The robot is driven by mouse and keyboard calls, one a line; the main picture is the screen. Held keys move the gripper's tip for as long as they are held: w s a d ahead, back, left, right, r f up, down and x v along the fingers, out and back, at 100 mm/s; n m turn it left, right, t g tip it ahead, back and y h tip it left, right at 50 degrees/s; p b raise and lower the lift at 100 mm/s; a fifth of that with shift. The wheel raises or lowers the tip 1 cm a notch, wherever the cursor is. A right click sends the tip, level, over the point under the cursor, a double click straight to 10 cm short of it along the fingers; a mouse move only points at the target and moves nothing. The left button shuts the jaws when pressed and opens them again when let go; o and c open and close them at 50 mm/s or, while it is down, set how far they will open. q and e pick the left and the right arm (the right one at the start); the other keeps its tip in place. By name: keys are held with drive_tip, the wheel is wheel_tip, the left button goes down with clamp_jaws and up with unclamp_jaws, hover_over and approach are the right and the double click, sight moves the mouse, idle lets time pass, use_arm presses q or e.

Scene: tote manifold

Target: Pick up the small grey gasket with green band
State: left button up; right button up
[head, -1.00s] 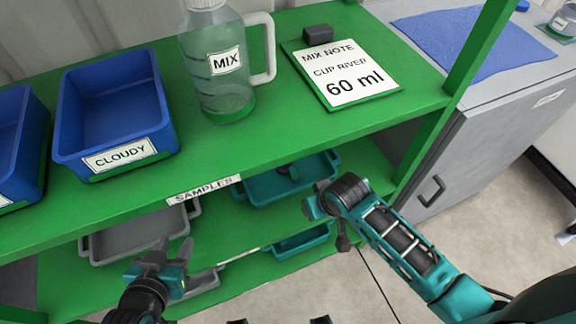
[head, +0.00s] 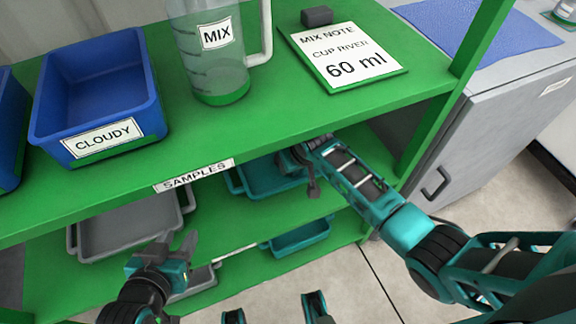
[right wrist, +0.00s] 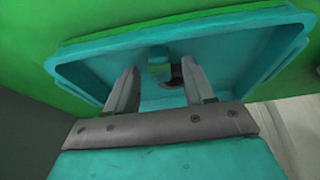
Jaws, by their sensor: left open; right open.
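A teal tray (head: 247,184) stands on the shelf below the SAMPLES label; it fills much of the right wrist view (right wrist: 95,68). Inside it, between and beyond my right fingertips, is a small dark grey piece (right wrist: 177,73) beside a greenish patch; it looks like the gasket, partly covered by the right-hand finger. My right gripper (right wrist: 158,72) is open, its fingers reaching over the tray with nothing clearly between them. In the head view my right arm hides the gasket. My left gripper (head: 176,247) is open and empty in front of the lower shelves.
The green top shelf (head: 290,120) overhangs the tray and holds a blue CLOUDY bin (head: 150,110), a MIX jug (head: 205,70) and a note board (head: 350,60). A grey tray (head: 125,225) is left of the teal one. A smaller teal tray (head: 300,238) sits lower. A green post stands right.

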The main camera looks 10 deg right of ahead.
drive_tip(key=shift+w+f, duration=0.25)
drive_tip(key=shift+f, duration=0.3)
clamp_jaws()
